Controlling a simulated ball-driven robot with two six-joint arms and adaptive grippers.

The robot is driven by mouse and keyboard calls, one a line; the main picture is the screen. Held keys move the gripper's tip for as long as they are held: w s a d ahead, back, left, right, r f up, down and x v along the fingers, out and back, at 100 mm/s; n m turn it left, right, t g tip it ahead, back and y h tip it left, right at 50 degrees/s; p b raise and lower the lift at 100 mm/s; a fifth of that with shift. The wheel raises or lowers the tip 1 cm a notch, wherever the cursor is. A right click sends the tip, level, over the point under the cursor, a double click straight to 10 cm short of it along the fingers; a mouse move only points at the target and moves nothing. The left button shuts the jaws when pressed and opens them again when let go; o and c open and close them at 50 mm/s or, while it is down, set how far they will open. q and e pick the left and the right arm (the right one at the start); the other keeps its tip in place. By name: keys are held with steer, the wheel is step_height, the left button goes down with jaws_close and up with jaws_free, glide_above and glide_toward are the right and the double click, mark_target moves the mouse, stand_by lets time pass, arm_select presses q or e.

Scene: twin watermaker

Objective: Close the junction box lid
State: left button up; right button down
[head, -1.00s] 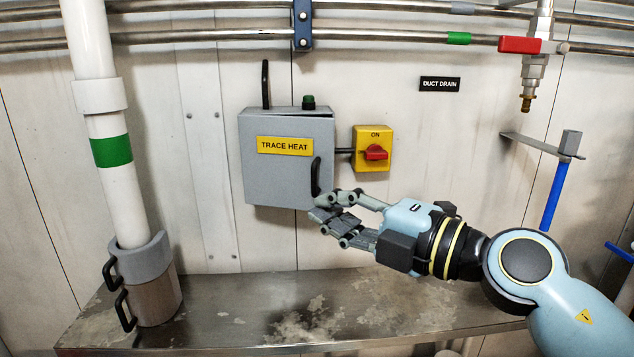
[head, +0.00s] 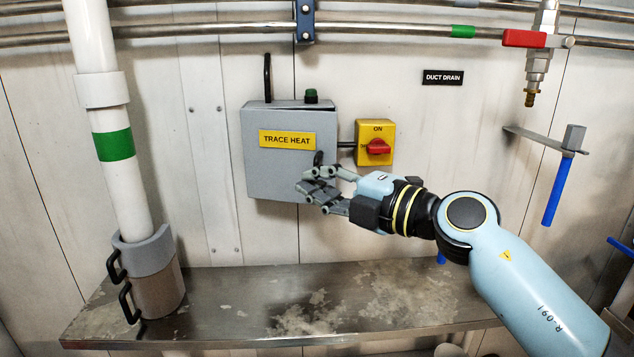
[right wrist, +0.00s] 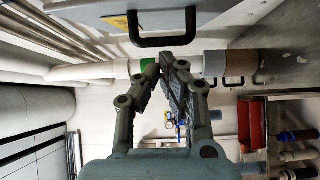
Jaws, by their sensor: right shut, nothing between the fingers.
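The junction box is the grey TRACE HEAT box on the wall. Its lid (head: 262,170) carries a yellow label and sits flat or nearly flat against the box; I cannot tell if a small gap remains. The lid's black handle (head: 318,158) is partly hidden behind my right gripper (head: 308,181). That gripper is shut and empty, in front of the lid's lower right part. In the right wrist view the lid's handle (right wrist: 164,40) lies just beyond the shut fingertips (right wrist: 163,66); contact cannot be told. My left gripper is not in view.
A yellow switch (head: 375,143) with a red knob sits right of the box. A metal shelf (head: 230,310) runs below. A white pipe (head: 105,110) with a grey collar (head: 145,252) stands left. A blue-handled lever (head: 558,190) hangs right.

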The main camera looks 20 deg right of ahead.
steer(key=w+d+n+g+y+b, duration=0.1)
steer(key=d+n+g+y+b, duration=0.1)
steer(key=b, duration=0.1)
steer(key=w+d+n+g+y+b, duration=0.1)
steer(key=w+d+y+b, duration=0.1)
steer(key=shift+w+d+n+g+y+b, duration=0.15)
steer(key=shift+w+n+g+y+b, duration=0.15)
steer(key=shift+n+g+b, duration=0.1)
